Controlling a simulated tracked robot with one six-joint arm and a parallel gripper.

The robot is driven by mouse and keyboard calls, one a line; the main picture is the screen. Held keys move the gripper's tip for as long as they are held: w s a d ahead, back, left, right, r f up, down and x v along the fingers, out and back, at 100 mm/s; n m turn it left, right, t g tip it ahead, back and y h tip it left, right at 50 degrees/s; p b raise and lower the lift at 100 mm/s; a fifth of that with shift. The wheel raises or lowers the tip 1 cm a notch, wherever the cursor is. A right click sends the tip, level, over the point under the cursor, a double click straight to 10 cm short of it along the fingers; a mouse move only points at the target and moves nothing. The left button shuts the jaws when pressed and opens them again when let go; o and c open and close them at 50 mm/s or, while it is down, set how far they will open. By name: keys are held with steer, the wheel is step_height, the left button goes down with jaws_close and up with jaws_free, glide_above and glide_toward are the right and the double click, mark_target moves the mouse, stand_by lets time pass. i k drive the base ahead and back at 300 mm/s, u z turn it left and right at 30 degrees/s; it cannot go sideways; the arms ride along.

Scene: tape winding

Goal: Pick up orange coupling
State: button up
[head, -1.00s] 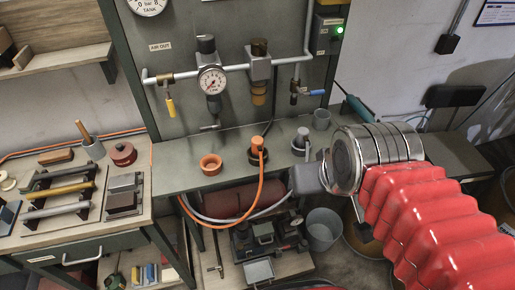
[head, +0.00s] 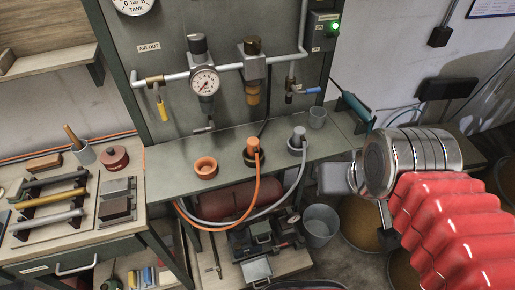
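The orange coupling (head: 253,147) stands upright in a dark round holder (head: 255,160) on the grey-green bench shelf. An orange hose (head: 257,190) runs from it over the front edge and down to the left. My gripper (head: 334,179) is a grey block at the end of my red-sleeved arm, to the right of and apart from the coupling. Its fingers cannot be made out, so I cannot tell whether it is open.
An orange ring-shaped socket (head: 205,167) sits left of the coupling. The gauge panel (head: 220,60) rises behind. A bucket (head: 320,228) stands below.

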mark_target(253, 143)
steer(key=k, duration=1.4)
steer(key=u, duration=1.15)
steer(key=i, duration=1)
